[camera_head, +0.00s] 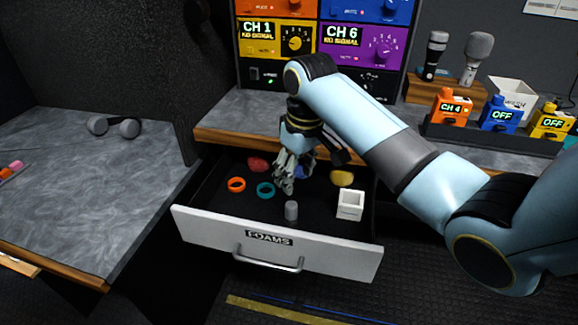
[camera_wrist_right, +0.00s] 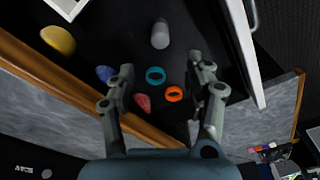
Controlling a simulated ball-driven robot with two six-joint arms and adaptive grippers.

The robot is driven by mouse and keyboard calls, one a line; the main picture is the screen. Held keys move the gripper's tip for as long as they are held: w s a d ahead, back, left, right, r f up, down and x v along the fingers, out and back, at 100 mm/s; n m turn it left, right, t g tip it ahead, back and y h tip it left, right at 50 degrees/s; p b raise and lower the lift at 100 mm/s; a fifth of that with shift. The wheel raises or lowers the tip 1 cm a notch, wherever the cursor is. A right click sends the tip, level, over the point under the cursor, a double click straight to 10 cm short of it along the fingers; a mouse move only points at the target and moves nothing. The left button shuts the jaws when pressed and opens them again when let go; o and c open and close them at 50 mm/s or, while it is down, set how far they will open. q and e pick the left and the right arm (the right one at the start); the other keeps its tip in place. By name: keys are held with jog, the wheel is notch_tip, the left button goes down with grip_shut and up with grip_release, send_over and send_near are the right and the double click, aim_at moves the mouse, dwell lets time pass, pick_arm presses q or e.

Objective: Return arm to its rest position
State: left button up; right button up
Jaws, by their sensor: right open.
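My right arm (camera_head: 365,115) reaches in from the right, and its gripper (camera_head: 286,178) points down over the open drawer (camera_head: 290,252) labelled FOAMS. In the right wrist view the gripper (camera_wrist_right: 165,80) has its two fingers spread apart with nothing held between them. Below it lie a teal ring (camera_wrist_right: 155,75), an orange ring (camera_wrist_right: 174,94) and a red foam piece (camera_wrist_right: 142,102). A blue foam piece (camera_wrist_right: 104,74) is beside one finger. My left gripper is not in either view.
The drawer also holds a grey cylinder (camera_head: 291,211), a white square box (camera_head: 350,205) and a yellow foam (camera_head: 342,178). The counter (camera_head: 240,115) edge is close behind the gripper. Headphones (camera_head: 113,126) lie on the left desk. Microphones and coloured packs stand at the right.

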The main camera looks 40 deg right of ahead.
jog(key=shift+s, duration=0.1)
jog(key=shift+t+h, duration=0.3)
jog(key=shift+t, duration=0.1)
jog(key=s, duration=0.3)
jog(key=s+a, duration=0.1)
jog(key=s, duration=0.3)
jog(key=s+a+f, duration=0.1)
jog(key=s, duration=0.3)
jog(key=shift+s+a, duration=0.1)
jog(key=s+a+r+t, duration=0.15)
jog(key=s+r, duration=0.45)
jog(key=s, duration=0.7)
jog(key=s+d+f+g+b, duration=0.1)
jog(key=s+f+b, duration=0.1)
jog(key=f, duration=1.4)
jog(key=s+d+f+g+b, duration=0.1)
jog(key=d+f+b, duration=0.1)
jog(key=f, duration=1.4)
jog(key=s+f+b, duration=0.2)
jog(key=s+f, duration=1.4)
jog(key=s, duration=0.1)
jog(key=shift+s+d+f+m+g, duration=0.15)
jog(key=shift+s+f+m+g, duration=0.1)
jog(key=shift+m+g, duration=0.15)
